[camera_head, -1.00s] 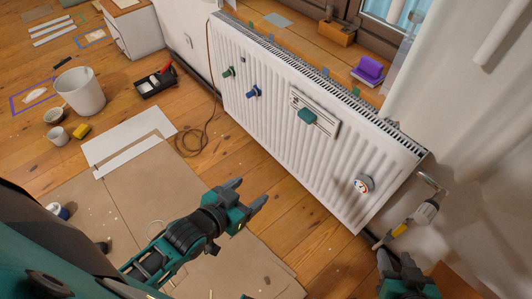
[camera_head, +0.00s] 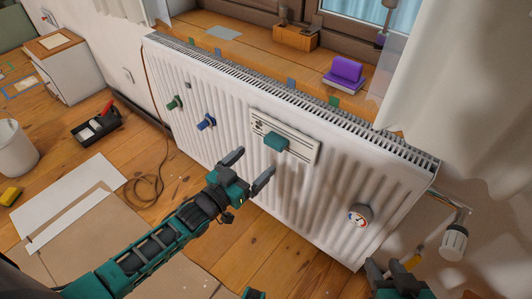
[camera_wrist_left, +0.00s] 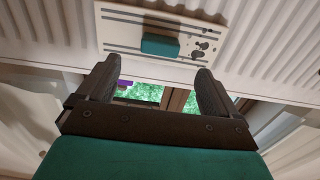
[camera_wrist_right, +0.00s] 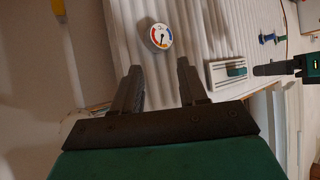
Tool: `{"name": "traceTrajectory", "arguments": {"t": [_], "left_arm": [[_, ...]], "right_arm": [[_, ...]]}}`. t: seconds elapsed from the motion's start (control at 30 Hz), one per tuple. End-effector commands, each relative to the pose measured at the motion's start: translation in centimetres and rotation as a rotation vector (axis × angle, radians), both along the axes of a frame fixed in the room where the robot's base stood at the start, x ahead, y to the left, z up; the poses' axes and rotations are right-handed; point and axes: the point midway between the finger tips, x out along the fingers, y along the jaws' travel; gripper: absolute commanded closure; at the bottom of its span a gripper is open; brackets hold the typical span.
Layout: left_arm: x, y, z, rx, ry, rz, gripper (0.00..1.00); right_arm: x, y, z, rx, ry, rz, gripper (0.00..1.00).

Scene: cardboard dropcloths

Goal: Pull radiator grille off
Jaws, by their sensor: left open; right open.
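The white radiator (camera_head: 225,148) stands below the window. On its front is a pale slotted plate with a teal block handle (camera_head: 276,142), which looks like the grille (camera_head: 300,150). It also shows in the left wrist view (camera_wrist_left: 118,32), with its teal handle (camera_wrist_left: 160,46) ahead of the fingers. My left gripper (camera_head: 252,170) is open and empty, just short of the handle and apart from it. My right gripper (camera_head: 388,274) is open and empty at the radiator's lower right; in the right wrist view the round dial (camera_wrist_right: 160,37) is ahead of it and the grille (camera_wrist_right: 224,72) lies to the right.
A green knob (camera_head: 174,102) and a blue knob (camera_head: 206,121) project from the radiator's left part, the dial (camera_head: 359,215) from its right. A valve (camera_head: 454,240) is beside its right end. A purple sponge-like block (camera_head: 345,76) sits on the sill. A cable (camera_head: 150,188) lies on the floor.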

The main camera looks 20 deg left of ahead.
Motion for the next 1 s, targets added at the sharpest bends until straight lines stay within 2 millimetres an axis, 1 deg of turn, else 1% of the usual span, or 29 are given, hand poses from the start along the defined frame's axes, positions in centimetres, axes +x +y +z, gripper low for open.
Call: {"name": "traceTrajectory", "arguments": {"t": [0.03,0.2,0.4,0.57,0.83,1.0], "left_arm": [[1.1,-0.4,-0.2,-0.002,-0.002,0.0,0.06],[4.0,-1.5,-0.2,-0.002,-0.002,0.0,0.06],[6.3,-2.3,-0.2,0.0,0.0,0.0,0.06],[7.0,-2.6,-0.1,0.0,0.0,0.0,0.06],[7.0,-2.6,0.0,0.0,0.002,0.0,0.06],[7.0,-2.6,0.0,0.0,0.001,0.0,0.23]], "right_arm": [[-0.1,0.0,-0.6,0.0,0.003,0.001,0.57],[-0.1,0.1,-1.1,0.003,0.01,0.003,0.57],[0.2,0.6,-0.9,0.016,0.002,0.001,0.57],[0.3,0.8,-0.9,0.022,0.005,0.0,0.57],[0.4,0.9,-0.8,0.022,0.004,0.002,0.57],[0.4,0.8,-0.8,0.022,0.001,0.003,0.57]]}}
